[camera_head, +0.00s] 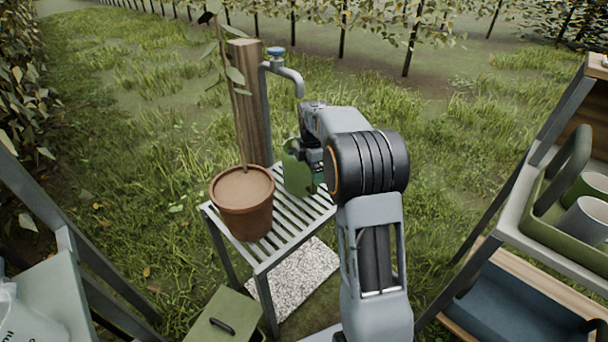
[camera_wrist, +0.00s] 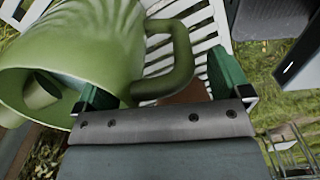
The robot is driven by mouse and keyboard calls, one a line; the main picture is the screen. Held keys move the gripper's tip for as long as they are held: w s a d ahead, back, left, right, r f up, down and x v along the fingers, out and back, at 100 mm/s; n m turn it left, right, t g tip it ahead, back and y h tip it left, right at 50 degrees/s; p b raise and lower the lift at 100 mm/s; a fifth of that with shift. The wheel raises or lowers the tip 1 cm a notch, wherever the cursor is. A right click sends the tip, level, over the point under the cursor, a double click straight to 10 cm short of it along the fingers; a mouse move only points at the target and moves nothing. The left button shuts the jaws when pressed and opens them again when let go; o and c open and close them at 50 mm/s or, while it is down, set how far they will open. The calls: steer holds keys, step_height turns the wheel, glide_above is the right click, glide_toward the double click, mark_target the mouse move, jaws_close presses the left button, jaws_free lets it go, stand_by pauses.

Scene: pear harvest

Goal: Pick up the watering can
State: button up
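The green watering can (camera_head: 298,172) stands on the slatted stand (camera_head: 283,228) under the tap, partly hidden behind my arm. It fills the left of the wrist view (camera_wrist: 70,55), with its loop handle (camera_wrist: 181,62) reaching right. My gripper (camera_wrist: 158,82) is open, its two green fingers apart. The left finger is close to the can's body and the right finger is right of the handle. The handle lies across the space between them; I cannot tell whether either finger touches it.
A terracotta pot (camera_head: 243,204) with a plant stands left of the can on the same stand. A grey tap (camera_head: 287,75) on a wooden post (camera_head: 248,105) rises behind. A shelf with a green caddy (camera_head: 553,195) and mugs is at right. A green lidded box (camera_head: 224,315) is below.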

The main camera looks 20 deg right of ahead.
jaws_close()
steer(key=shift+w+r, duration=0.1)
steer(key=shift+r, duration=0.1)
stand_by(0.7)
